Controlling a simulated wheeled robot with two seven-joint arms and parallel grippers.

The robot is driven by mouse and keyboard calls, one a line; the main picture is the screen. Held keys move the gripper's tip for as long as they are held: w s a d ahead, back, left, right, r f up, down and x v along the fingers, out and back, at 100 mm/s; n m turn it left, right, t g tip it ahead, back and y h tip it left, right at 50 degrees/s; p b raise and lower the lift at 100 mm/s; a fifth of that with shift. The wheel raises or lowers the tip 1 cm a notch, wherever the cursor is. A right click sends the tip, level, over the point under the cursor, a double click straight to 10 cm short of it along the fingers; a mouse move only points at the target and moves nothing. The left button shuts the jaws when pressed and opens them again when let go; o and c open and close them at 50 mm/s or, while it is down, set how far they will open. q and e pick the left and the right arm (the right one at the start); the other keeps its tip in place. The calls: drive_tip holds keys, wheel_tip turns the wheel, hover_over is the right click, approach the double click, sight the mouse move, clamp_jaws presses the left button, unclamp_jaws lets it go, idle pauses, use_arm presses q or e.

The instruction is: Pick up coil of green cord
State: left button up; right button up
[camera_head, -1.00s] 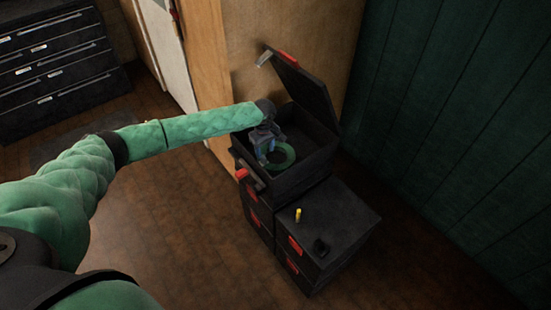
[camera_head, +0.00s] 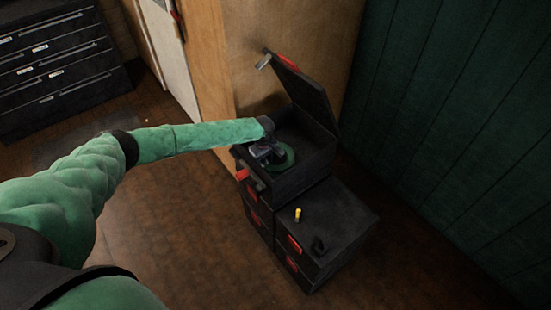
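The coil of green cord (camera_head: 284,161) lies inside the open black box (camera_head: 303,178), toward its front left part. My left arm reaches in from the left, and my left gripper (camera_head: 271,160) is down inside the box at the coil's left side. The gripper and wrist cover part of the coil. I cannot tell whether the fingers touch the cord or whether they are open or shut. My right gripper is not in view.
The box's lid (camera_head: 302,88) stands open at the back. A lower black box (camera_head: 345,222) beside it carries a small yellow item (camera_head: 298,214) and a small dark item (camera_head: 319,245). A dark drawer cabinet (camera_head: 50,65) stands far left. A green wall is at right.

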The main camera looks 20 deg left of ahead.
use_arm(q)
clamp_jaws()
